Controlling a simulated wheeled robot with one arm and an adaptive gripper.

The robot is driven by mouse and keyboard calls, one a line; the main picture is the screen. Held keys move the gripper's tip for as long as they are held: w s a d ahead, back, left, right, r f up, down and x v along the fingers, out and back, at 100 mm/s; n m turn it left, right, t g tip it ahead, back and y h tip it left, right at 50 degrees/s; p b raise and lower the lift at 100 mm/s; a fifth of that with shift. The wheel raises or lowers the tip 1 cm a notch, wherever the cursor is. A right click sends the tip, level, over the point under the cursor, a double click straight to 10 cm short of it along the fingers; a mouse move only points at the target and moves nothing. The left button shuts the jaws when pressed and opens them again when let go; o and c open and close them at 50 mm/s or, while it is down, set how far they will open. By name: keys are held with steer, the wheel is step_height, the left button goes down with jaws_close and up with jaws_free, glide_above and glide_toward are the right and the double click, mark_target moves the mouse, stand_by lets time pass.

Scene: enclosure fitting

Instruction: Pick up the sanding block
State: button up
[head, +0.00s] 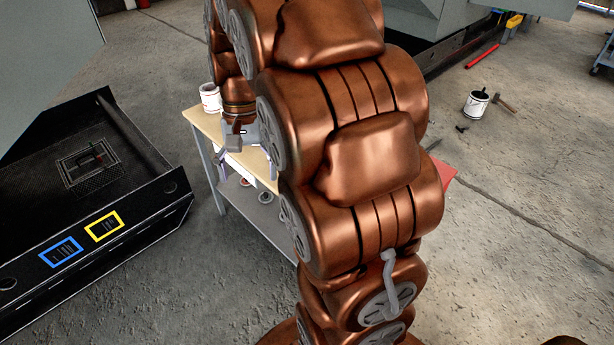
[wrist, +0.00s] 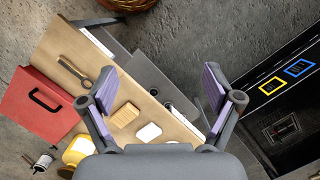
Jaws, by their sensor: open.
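A small tan block (wrist: 124,115), which looks like the sanding block, lies on the wooden table top (wrist: 75,50) in the wrist view. A white rounded piece (wrist: 148,132) lies beside it. My gripper (wrist: 160,82) is open and empty above the table, its fingers with purple pads spread wide. The tan block shows between the fingers, nearer the left one, apart from both. In the head view my gripper (head: 232,155) is over the table's left part (head: 205,122); my arm hides most of the table top, and I cannot make out the block there.
A dark hand tool (wrist: 74,72) lies on the table, a red box (wrist: 38,103) stands beside it and a yellow container (wrist: 78,150) is near. A white can (head: 210,98) stands at the table's back corner. A black enclosure (head: 90,180) is at left; floor lies between.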

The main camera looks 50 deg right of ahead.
steer(key=w+d+f+m+y+b, duration=0.1)
steer(key=w+d+f+m+b, duration=0.2)
steer(key=d, duration=0.4)
steer(key=w+d+f+m, duration=0.2)
steer(key=w+d+f, duration=0.2)
steer(key=w+d, duration=0.25)
steer(key=d+f+m+b, duration=0.1)
steer(key=d+f, duration=0.2)
steer(key=d, duration=0.2)
steer(key=d+f+m+t+y+b, duration=0.1)
steer(key=d+f+m, duration=0.1)
steer(key=d+f, duration=0.2)
steer(key=w+d+f+m+b, duration=0.1)
steer(key=d+f, duration=0.2)
steer(key=d, duration=0.4)
steer(key=shift+w+f+m+t+y, duration=0.1)
steer(key=shift+f+m+t+y, duration=0.2)
steer(key=shift+m+t, duration=0.1)
steer(key=shift+d+f, duration=0.3)
steer(key=shift+d, duration=0.05)
steer(key=shift+p+x, duration=0.4)
steer(key=shift+x, duration=3.4)
steer(key=shift+f, duration=0.25)
steer(key=shift+c, duration=0.4)
steer(key=c, duration=1.2)
